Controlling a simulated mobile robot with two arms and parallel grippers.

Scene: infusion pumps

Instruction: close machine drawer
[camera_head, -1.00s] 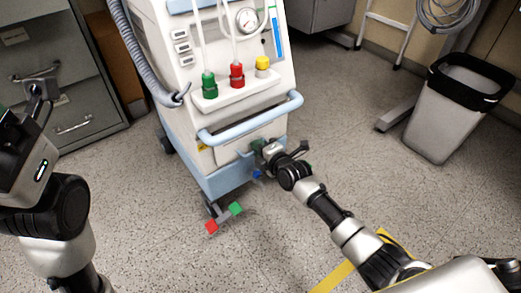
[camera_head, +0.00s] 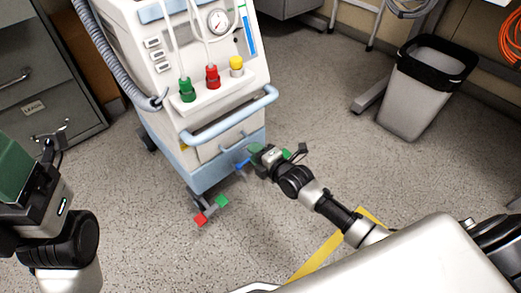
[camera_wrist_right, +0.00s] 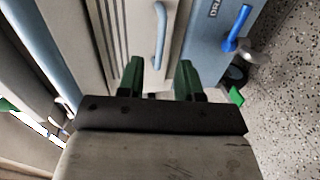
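The machine (camera_head: 163,122) is a white and pale blue wheeled cart. Its drawer (camera_head: 218,146) is the pale front panel below the blue push bar; it looks about flush, but I cannot tell if a small gap remains. My right gripper (camera_head: 255,157) is in front of the drawer's lower right. In the right wrist view, its two green fingers (camera_wrist_right: 160,80) are apart, with the pale blue drawer handle (camera_wrist_right: 161,35) ahead of and between them; no grip shows. My left gripper (camera_head: 52,150) is at the left, away from the machine; its fingers are not clear.
A grey filing cabinet (camera_head: 45,95) stands left of the machine. A grey bin with a black liner (camera_head: 410,105) stands right. A caster with red and green pedals (camera_head: 211,211) sticks out at the machine's front. Floor right of the machine is open, with yellow tape (camera_head: 318,255).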

